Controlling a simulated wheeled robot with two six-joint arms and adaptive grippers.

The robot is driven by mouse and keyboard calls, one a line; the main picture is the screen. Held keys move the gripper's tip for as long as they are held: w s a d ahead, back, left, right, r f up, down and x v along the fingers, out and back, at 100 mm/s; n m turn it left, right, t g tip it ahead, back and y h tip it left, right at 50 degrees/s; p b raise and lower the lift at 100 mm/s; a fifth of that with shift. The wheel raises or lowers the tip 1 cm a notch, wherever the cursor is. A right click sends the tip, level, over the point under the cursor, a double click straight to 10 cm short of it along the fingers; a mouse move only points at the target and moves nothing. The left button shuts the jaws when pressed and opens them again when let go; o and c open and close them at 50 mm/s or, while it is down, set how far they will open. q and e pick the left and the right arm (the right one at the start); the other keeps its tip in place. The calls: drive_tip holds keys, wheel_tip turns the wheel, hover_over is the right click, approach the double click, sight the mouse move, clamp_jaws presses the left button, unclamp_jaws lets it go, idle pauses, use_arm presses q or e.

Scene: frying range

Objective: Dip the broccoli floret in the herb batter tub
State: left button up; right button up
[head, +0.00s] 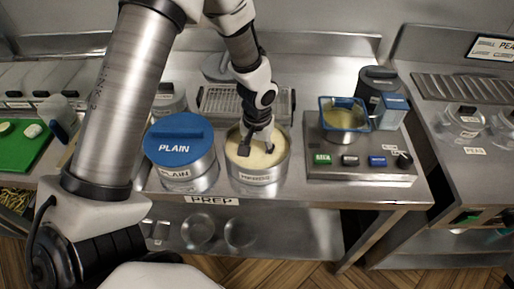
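My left gripper (256,149) reaches down into an open round metal tub (258,179) of cream-coloured batter (272,157). Its two dark fingers stand apart at the batter surface. I cannot tell whether anything is held between or below them. The tub's label is too small to read for certain. No broccoli floret can be made out. Beside the tub on the left stands a similar tub (192,176) with a blue lid (180,138) marked PLAIN. My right gripper is not in view.
Right of the tub is a fryer (360,168) with a blue-rimmed basket (343,103) and several buttons. A wire rack (222,102) lies behind the tub. A green board (22,148) is at far left. A separate counter with clear-lidded containers (464,117) stands right across a gap.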

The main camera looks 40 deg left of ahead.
sight(257, 152)
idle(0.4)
use_arm(q)
wheel_tip(257, 152, up, 10)
drive_tip(key=p, duration=0.8)
drive_tip(key=shift+r+p, duration=0.2)
drive_tip(key=shift+p, duration=0.2)
wheel_tip(257, 152, up, 3)
drive_tip(key=p, duration=0.2)
drive_tip(key=shift+p, duration=0.35)
idle(0.4)
